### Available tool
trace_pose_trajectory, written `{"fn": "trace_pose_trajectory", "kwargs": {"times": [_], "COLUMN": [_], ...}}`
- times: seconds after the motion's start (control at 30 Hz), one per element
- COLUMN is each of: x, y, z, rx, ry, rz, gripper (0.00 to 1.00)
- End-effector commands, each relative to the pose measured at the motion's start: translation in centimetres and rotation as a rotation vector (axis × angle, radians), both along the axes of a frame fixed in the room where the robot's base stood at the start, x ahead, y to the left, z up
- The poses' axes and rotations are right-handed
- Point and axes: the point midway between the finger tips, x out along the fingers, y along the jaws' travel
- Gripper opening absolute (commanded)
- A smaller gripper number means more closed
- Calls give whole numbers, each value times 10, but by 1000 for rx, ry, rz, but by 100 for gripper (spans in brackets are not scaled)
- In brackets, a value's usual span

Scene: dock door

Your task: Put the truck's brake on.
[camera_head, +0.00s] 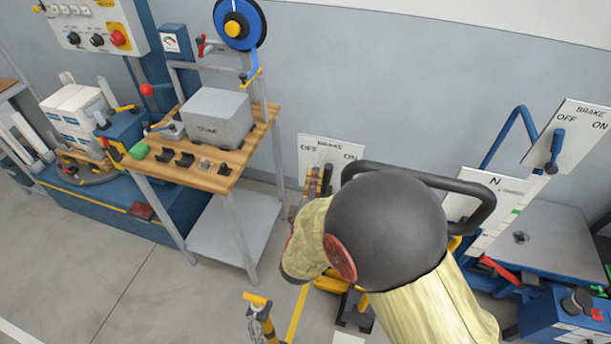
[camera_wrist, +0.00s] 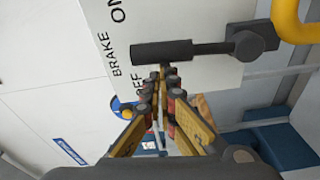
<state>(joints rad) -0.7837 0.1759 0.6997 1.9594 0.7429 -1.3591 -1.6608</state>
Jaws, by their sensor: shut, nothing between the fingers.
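A white brake plate (camera_head: 318,147) marked BRAKE, OFF and ON stands beyond my gripper (camera_head: 321,178) in the head view; my arm hides the area below and right of it. In the wrist view the plate (camera_wrist: 150,22) shows turned sideways. A dark lever with a thick cylindrical grip (camera_wrist: 165,51) lies in front of it, pointing between OFF and ON. My gripper (camera_wrist: 159,72) is shut and empty, its fingertips right beside the grip on the OFF side. Whether they touch I cannot tell. The lever is hidden in the head view.
A second BRAKE plate (camera_head: 585,125) with a blue lever (camera_head: 556,150) stands at right on blue equipment, beside a plate marked N (camera_head: 497,184). A wooden-topped bench (camera_head: 245,160) stands left. A yellow-topped post (camera_head: 258,301) rises in front. Floor at lower left is clear.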

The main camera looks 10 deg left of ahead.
Motion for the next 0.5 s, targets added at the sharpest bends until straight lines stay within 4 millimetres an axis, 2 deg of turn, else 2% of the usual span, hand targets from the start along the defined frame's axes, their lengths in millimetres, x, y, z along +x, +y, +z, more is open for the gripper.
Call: {"fn": "trace_pose_trajectory", "kwargs": {"times": [0.2,0.5], "x": [-2,-3], "y": [-22,-41], "z": [2,2], "rx": [184,183], "ry": [-14,-13], "rz": [-2,-2], "gripper": [0,0]}}
